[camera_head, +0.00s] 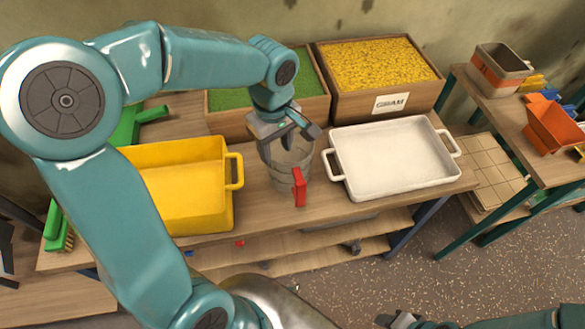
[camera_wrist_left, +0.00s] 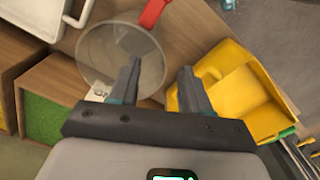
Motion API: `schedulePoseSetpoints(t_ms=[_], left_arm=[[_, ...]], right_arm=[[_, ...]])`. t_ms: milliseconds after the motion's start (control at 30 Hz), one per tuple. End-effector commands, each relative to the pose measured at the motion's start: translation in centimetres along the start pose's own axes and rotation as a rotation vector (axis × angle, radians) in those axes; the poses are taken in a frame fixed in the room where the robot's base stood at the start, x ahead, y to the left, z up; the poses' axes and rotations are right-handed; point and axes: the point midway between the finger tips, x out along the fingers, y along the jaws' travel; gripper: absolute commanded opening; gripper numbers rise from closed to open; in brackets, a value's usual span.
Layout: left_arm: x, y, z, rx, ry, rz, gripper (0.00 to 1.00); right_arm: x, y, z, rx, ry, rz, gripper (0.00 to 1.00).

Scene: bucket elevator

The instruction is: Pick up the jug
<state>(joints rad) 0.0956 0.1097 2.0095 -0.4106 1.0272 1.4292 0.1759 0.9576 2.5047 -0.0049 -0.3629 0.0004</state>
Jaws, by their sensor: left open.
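The jug (camera_head: 281,178) is clear, with a red handle (camera_head: 299,188) facing the front of the table. It stands upright between the yellow tray and the white tray. My left gripper (camera_head: 285,141) is open at the jug's top and partly hides its rim. In the left wrist view the jug (camera_wrist_left: 98,62) shows as a round clear outline with the red handle at its top. There one finger of my left gripper (camera_wrist_left: 158,66) overlaps the jug and the other is to its right, outside it. Whether they touch is unclear. My right gripper (camera_head: 402,320) is only partly visible at the bottom edge.
A yellow tray (camera_head: 229,205) stands close left of the jug, and a white tray (camera_head: 395,155) close right. Behind are wooden boxes of green and yellow grains (camera_head: 380,65). A side table at right holds an orange-striped container (camera_head: 497,70) and an orange bin (camera_head: 552,128).

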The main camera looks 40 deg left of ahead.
Motion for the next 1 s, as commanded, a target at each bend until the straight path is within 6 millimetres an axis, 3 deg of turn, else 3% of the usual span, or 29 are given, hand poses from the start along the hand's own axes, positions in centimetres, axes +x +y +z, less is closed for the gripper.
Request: schedulePoseSetpoints(t_ms=[100,267,500,833,967,1000], left_arm=[[1.6,0.0,0.0,0.000,-0.001,-0.003,0.47],[2.7,0.1,-0.1,0.000,0.000,-0.002,0.47],[6.5,0.2,0.0,-0.001,-0.003,-0.003,0.47],[7.4,0.4,0.0,0.001,-0.001,0.001,0.47],[7.3,0.4,0.0,0.001,-0.001,0.001,0.05],[7.3,0.4,0.0,0.001,-0.001,0.001,0.00]], right_arm=[[0.0,0.0,0.0,0.000,0.000,0.000,0.43],[-0.1,0.0,0.0,0.000,0.000,0.000,0.43],[-0.5,-0.2,0.0,0.000,0.000,0.000,0.43],[-0.5,-0.2,0.0,0.000,0.000,0.000,0.43],[-0.5,-0.2,0.0,0.000,0.000,0.000,0.43],[-0.5,-0.2,0.0,0.000,0.000,0.000,0.43]])
